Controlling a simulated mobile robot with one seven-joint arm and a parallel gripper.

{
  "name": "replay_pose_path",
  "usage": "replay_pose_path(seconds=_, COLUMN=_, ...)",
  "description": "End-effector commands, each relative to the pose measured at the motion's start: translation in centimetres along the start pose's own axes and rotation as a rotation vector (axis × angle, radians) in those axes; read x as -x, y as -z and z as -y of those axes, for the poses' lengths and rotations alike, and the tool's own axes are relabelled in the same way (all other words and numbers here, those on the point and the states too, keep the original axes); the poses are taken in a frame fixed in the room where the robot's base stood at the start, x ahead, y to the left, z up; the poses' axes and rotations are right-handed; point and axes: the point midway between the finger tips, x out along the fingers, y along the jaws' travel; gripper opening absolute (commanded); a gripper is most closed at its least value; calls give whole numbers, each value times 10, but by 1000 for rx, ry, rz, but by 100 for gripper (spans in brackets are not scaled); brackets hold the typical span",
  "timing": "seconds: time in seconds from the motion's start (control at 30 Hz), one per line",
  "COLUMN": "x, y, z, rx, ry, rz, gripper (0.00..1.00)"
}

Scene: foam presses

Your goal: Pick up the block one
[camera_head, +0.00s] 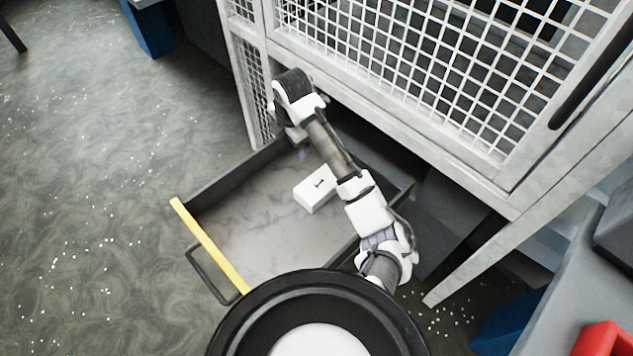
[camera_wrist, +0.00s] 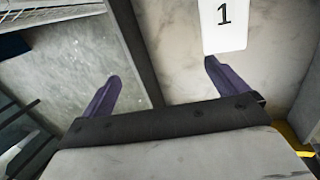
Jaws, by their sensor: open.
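Block one (camera_head: 314,191) is a white block with a black 1 on its top. It lies on the floor of an open drawer (camera_head: 262,240), beside my arm in the head view. The wrist view shows the block (camera_wrist: 224,28) at the top, cut off by the frame edge. My gripper (camera_wrist: 162,72) is open and empty, its two purple fingers wide apart. The block is beyond the right fingertip, not between the fingers. A dark drawer wall runs between the fingers in the wrist view. In the head view my arm largely hides the gripper near the drawer's far wall.
The drawer has a yellow front edge (camera_head: 210,246) with a dark handle (camera_head: 207,277). A white mesh cage (camera_head: 420,60) stands close behind and above it. A red object (camera_head: 602,339) is at lower right. The floor on the left is clear.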

Motion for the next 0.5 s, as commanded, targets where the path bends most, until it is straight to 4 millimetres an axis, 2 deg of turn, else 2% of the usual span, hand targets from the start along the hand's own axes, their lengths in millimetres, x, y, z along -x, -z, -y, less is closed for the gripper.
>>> replay_pose_path(seconds=0.03, x=-6, y=-17, z=28, rx=11, ry=88, rz=-13, gripper=98)
replay_pose_path(seconds=0.1, x=-10, y=-29, z=56, rx=35, ry=177, rz=-38, gripper=98)
replay_pose_path(seconds=0.2, x=-14, y=-37, z=80, rx=57, ry=250, rz=-67, gripper=98)
replay_pose_path(seconds=0.33, x=-30, y=-37, z=92, rx=65, ry=276, rz=-82, gripper=98)
replay_pose_path(seconds=0.5, x=-66, y=-34, z=101, rx=65, ry=273, rz=-82, gripper=98)
